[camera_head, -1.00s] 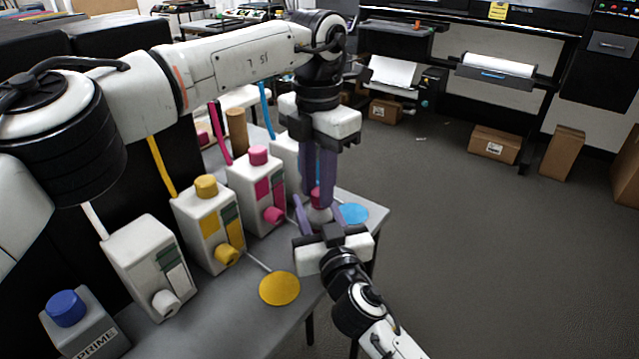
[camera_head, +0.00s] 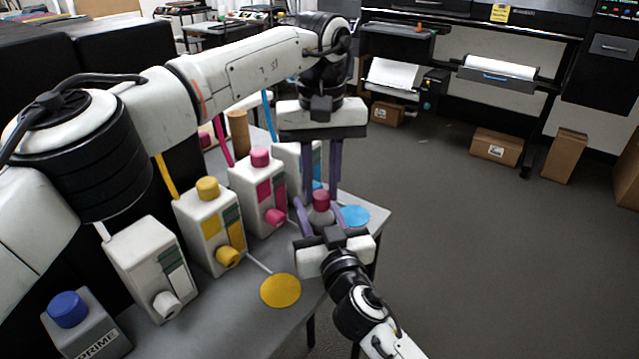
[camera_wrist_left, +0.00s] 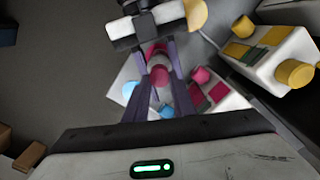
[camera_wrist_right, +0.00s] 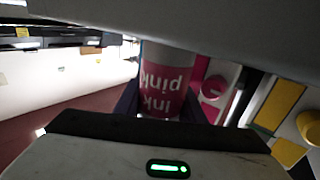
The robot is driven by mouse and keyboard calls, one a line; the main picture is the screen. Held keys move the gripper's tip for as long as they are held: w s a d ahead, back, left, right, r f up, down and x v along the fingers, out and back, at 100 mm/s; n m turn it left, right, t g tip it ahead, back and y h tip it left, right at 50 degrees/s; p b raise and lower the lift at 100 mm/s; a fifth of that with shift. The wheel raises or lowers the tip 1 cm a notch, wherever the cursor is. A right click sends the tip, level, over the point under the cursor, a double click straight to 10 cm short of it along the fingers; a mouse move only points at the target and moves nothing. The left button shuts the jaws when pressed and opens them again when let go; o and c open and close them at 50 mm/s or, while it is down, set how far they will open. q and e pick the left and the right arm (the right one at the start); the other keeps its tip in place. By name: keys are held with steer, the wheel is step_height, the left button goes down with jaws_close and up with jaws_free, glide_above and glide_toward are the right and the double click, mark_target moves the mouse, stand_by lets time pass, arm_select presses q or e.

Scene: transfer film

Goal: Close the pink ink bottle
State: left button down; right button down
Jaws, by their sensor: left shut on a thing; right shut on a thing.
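The pink ink bottle (camera_head: 319,217) stands upright near the table's right edge, its label readable in the right wrist view (camera_wrist_right: 165,80). Its pink cap (camera_head: 321,198) sits at the top of the bottle; I cannot tell how tightly it is seated. My right gripper (camera_head: 320,222) is shut on the bottle's body from the front. My left gripper (camera_head: 321,190) comes from above, fingers pointing down, and is shut on the cap with one finger on either side. In the left wrist view the cap (camera_wrist_left: 160,75) shows between the fingers. The lower bottle is hidden behind the right gripper.
A pink-capped tank (camera_head: 258,190), a yellow-capped tank (camera_head: 208,225) and a white tank (camera_head: 150,265) stand to the left. Blue (camera_head: 355,215) and yellow (camera_head: 280,290) discs lie on the table. A grey PRIME container (camera_head: 85,325) is at front left.

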arm_select(q)
steer(key=shift+m, duration=0.6)
arm_select(e)
steer(key=shift+f, duration=0.1)
arm_select(q)
steer(key=c, duration=1.4)
jaws_free()
steer(key=shift+r, duration=0.15)
step_height(320, 180, up, 7)
steer(key=shift+r, duration=0.15)
arm_select(e)
steer(key=c, duration=1.1)
jaws_free()
